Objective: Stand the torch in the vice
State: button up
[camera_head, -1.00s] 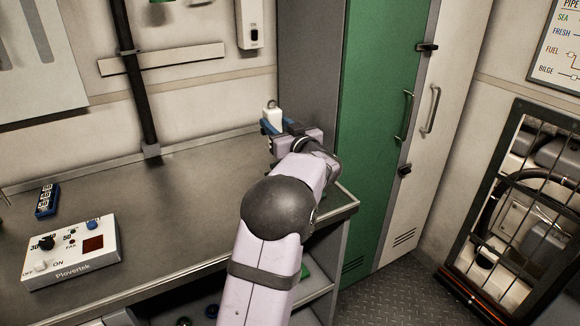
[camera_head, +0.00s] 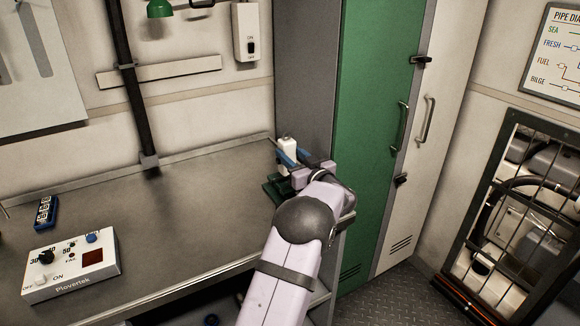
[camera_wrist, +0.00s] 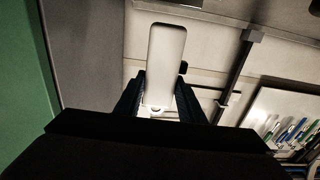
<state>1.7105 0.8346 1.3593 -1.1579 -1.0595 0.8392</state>
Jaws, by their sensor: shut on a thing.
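The white torch (camera_head: 287,149) is held upright in my gripper (camera_head: 286,159) at the right end of the workbench. In the wrist view the torch (camera_wrist: 166,65) stands between the two dark blue fingers, which are shut on its lower part. A dark green thing that looks like the vice (camera_head: 277,189) sits on the bench just below and slightly left of my gripper. My gripper and arm hide part of it, so its jaws are not clear. I cannot tell whether the torch touches it.
The workbench (camera_head: 190,215) is clear in the middle. A white control box (camera_head: 70,268) and a blue block with dials (camera_head: 46,212) lie at its left. A green locker (camera_head: 375,130) stands close to the right of my gripper. A white wall switch (camera_head: 246,32) hangs behind.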

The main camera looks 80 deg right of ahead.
jog(key=shift+f+p, duration=0.3)
jog(key=shift+f, duration=1.7)
jog(key=shift+f, duration=0.2)
jog(key=o, duration=1.2)
jog(key=shift+r, duration=0.15)
jog(key=b+v, duration=0.3)
jog(key=v, duration=0.9)
